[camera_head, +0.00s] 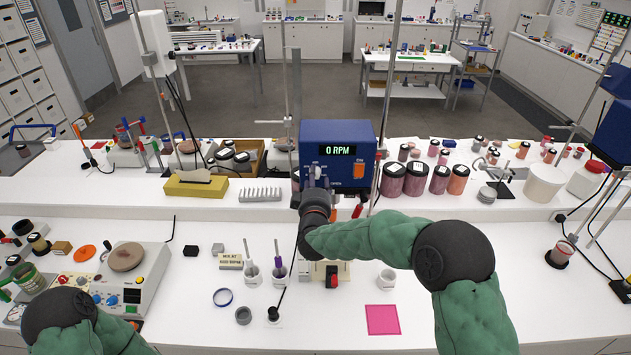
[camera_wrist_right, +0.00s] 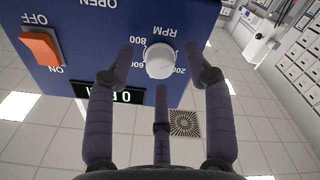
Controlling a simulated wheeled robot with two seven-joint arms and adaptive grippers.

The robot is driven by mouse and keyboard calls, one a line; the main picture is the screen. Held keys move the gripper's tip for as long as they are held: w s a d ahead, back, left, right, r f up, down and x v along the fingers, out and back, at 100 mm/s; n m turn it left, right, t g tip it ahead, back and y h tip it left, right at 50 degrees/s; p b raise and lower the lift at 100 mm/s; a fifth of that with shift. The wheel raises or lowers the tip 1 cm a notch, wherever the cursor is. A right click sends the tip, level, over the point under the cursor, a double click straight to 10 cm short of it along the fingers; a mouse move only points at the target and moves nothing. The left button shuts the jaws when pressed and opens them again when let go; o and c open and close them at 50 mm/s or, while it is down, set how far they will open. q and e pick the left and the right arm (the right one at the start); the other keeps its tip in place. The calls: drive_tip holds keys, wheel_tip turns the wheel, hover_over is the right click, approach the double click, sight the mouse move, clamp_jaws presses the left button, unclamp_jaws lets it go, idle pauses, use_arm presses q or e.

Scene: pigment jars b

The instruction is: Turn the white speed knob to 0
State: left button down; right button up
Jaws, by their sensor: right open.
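The blue stirrer motor box (camera_head: 309,135) stands at the back of the near bench. Its display (camera_head: 341,149) reads 0 RPM. The white speed knob (camera_wrist_right: 159,60) sits on its face beside a printed RPM scale in the right wrist view, which shows the box upside down. No pointer mark on the knob is clear to me. My right gripper (camera_head: 314,185) is open in front of the box's lower left. In the wrist view its fingers (camera_wrist_right: 160,54) stand on both sides of the knob, with gaps visible. My left arm shows at bottom left; its gripper is out of frame.
An orange ON/OFF switch (camera_head: 360,168) is on the same face. Metal rods stand beside the box. Pigment jars (camera_head: 416,178) are at its right, and a white rack (camera_head: 260,194) is at its left. Small mortars and a pink sheet (camera_head: 382,320) lie on the bench in front.

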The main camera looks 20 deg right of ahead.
drive_tip(key=v, duration=1.1)
drive_tip(key=shift+s, duration=0.25)
drive_tip(key=shift+f, duration=0.1)
drive_tip(key=s+a+f+m+g+y, duration=0.1)
drive_tip(key=s+f+g+y, duration=0.25)
drive_tip(key=f, duration=1.15)
drive_tip(key=s+f+m+g+y, duration=0.2)
drive_tip(key=s+f+g, duration=0.25)
drive_tip(key=f, duration=1.05)
drive_tip(key=s+a+f+m+g+y, duration=0.1)
drive_tip(key=s+a+f+m+g, duration=0.15)
drive_tip(key=s+f, duration=0.4)
drive_tip(key=s+a+f+m+g+y, duration=0.1)
drive_tip(key=s+f+g, duration=0.3)
drive_tip(key=s, duration=0.6)
drive_tip(key=s+a+f+m+g+y, duration=0.1)
drive_tip(key=s+f+m+g+y, duration=0.15)
drive_tip(key=s+f, duration=0.4)
wheel_tip(320, 180, down, 23)
drive_tip(key=a+n+h+b, duration=0.1)
drive_tip(key=b, duration=2.5)
drive_tip(key=shift+w+a+b, duration=0.35)
drive_tip(key=shift+w+a, duration=0.05)
